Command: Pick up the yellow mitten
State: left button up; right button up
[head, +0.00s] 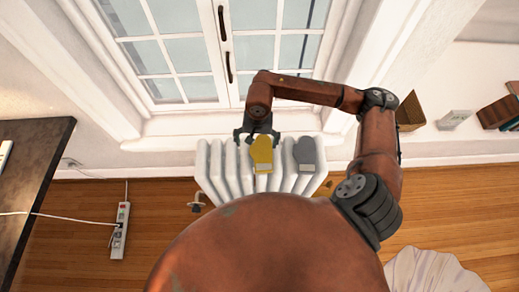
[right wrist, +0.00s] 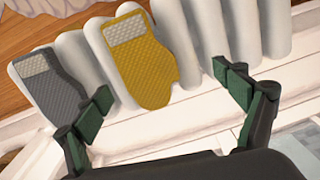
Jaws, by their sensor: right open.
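The yellow mitten (head: 261,153) lies on top of the white radiator (head: 216,165) below the window. It has a pale cuff patch and also shows in the right wrist view (right wrist: 147,62). A grey mitten (head: 305,152) lies to its right in the head view; in the right wrist view it is on the left (right wrist: 55,85). My right gripper (head: 258,138) is at the window-side end of the yellow mitten. In the right wrist view its fingers (right wrist: 164,84) are wide apart and empty, with the yellow mitten between and beyond them. My left gripper is not in view.
The window (head: 185,60) and its sill stand right behind the radiator. A dark table (head: 38,165) is at the left, with a power strip (head: 121,228) on the floor beside it. A shelf at the right holds a wooden box (head: 409,110) and books (head: 497,112).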

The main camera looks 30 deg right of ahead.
aim_at(261, 149)
jog(key=shift+d+f+h, duration=0.3)
jog(key=shift+d+f, duration=0.7)
jog(key=shift+f, duration=0.05)
jog(key=f, duration=0.3)
jog(key=f+b, duration=0.1)
jog(key=f, duration=0.1)
jog(key=shift+w+d+f, duration=0.1)
jog(key=shift+d+f, duration=0.15)
jog(key=shift+f, duration=0.05)
jog(key=shift+c, duration=0.3)
jog(key=c, duration=1.2)
jog(key=shift+r, duration=0.1)
